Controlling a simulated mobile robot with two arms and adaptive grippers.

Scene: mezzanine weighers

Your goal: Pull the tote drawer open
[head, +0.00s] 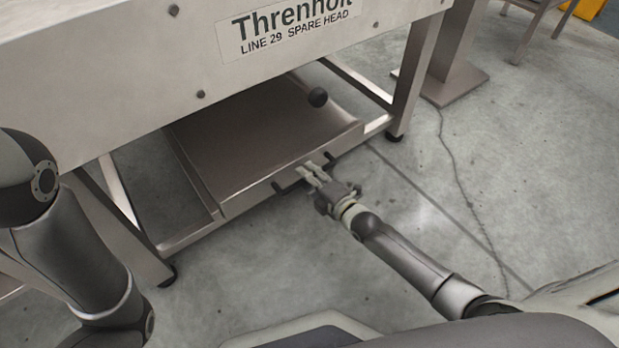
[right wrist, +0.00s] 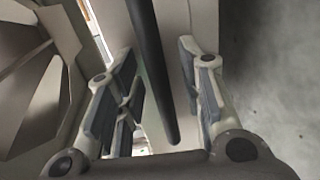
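The tote drawer (head: 265,135) is a wide brown-grey metal tray low under the machine, with its front panel facing me. A dark bar handle (head: 284,188) runs along that front; in the right wrist view the bar (right wrist: 155,75) passes between the fingers. My right gripper (head: 312,171) is at the handle, its fingers on either side of the bar. In the right wrist view narrow gaps show between the finger pads (right wrist: 163,95) and the bar, so it looks open around it. My left arm shows at the left edge, but its gripper is out of view.
The machine housing (head: 130,75), labelled Threnholt, overhangs the tray. A black ball knob (head: 318,97) sits above the tray's far right part. Metal legs (head: 414,80) stand at both sides. A post (head: 455,55) stands behind at right. The concrete floor (head: 240,275) before the drawer is clear.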

